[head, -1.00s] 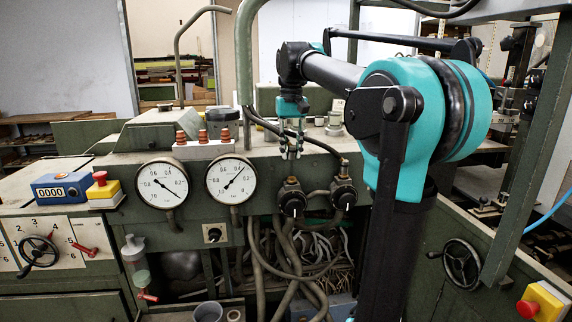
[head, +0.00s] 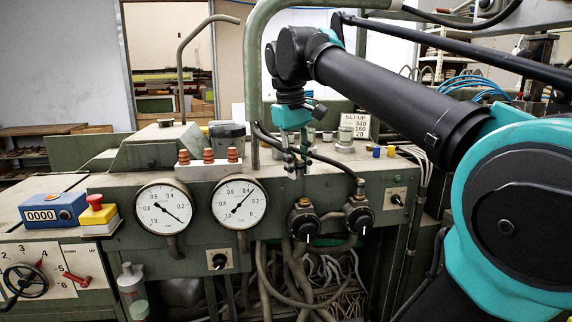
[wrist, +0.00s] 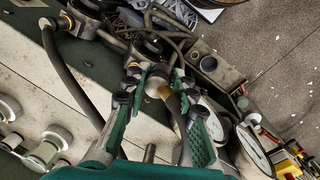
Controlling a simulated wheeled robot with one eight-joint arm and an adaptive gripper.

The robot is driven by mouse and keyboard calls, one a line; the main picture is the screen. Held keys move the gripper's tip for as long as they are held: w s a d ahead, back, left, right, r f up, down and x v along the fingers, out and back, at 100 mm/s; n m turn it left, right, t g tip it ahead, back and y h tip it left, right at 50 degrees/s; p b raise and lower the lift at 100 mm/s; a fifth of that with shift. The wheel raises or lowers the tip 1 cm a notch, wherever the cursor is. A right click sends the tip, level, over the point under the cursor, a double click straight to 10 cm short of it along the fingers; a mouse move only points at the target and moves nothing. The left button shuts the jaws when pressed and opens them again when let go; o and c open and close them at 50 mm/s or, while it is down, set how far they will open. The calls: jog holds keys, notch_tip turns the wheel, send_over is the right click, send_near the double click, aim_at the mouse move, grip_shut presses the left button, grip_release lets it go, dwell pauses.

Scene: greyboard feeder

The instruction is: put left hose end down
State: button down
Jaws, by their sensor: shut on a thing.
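My gripper (head: 296,168) points down over the green machine's front edge, above the left valve (head: 304,219). The wrist view shows its fingers (wrist: 157,82) closed around the left hose end, a dark hose (wrist: 175,104) with a brass-coloured tip (wrist: 157,88). The fingers partly hide the hose, and in the head view I cannot make out its end. A second dark hose (head: 328,158) arches behind and right of my gripper down to the right valve (head: 357,213). It also runs along the left of the wrist view (wrist: 68,75).
Two round gauges (head: 163,208) stand left of the valves. Brown insulators (head: 208,156) and a grey upright pipe (head: 253,120) are near my gripper's left. A set-up sign (head: 354,125) stands behind on the right. Loose hoses and cables (head: 300,275) hang below the valves.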

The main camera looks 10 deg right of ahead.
jog(key=w, duration=1.5)
jog(key=shift+w, duration=0.15)
jog(key=shift+f, duration=1.75)
jog(key=shift+f, duration=0.15)
jog(key=c, duration=1.2)
grip_release()
jog(key=r, duration=0.5)
jog(key=a+r, duration=0.1)
jog(key=r, duration=0.1)
jog(key=shift+s+r, duration=0.2)
jog(key=shift+r, duration=0.2)
